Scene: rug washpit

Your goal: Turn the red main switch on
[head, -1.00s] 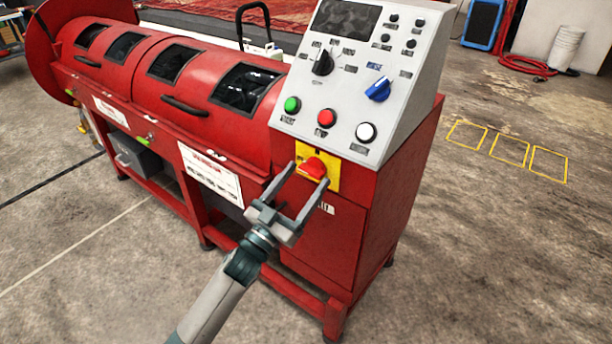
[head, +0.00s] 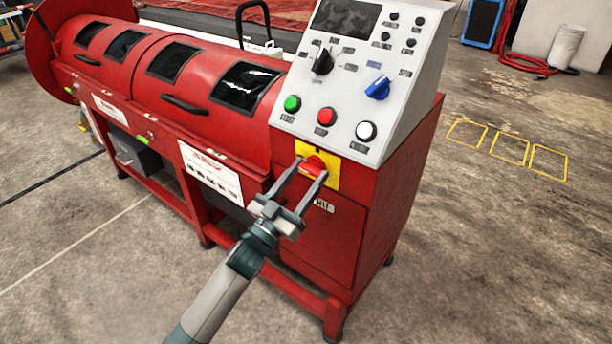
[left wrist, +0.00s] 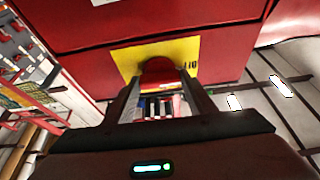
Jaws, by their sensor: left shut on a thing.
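The red main switch (head: 315,165) is a red knob on a yellow plate (head: 332,180), on the red front of the cabinet under the sloped control panel. My left gripper (head: 310,168) is shut on the knob, with one finger on each side of it. In the left wrist view the knob (left wrist: 158,70) sits between the two fingers, in front of the yellow plate (left wrist: 125,61). The fingers hide part of the knob, and I cannot tell its exact turn. My right gripper is not in view.
The grey control panel (head: 400,75) above carries a green button (head: 292,103), a red button (head: 326,117), a white button (head: 366,131), a black knob (head: 322,62) and a blue knob (head: 377,88). The red drum machine (head: 130,75) extends left.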

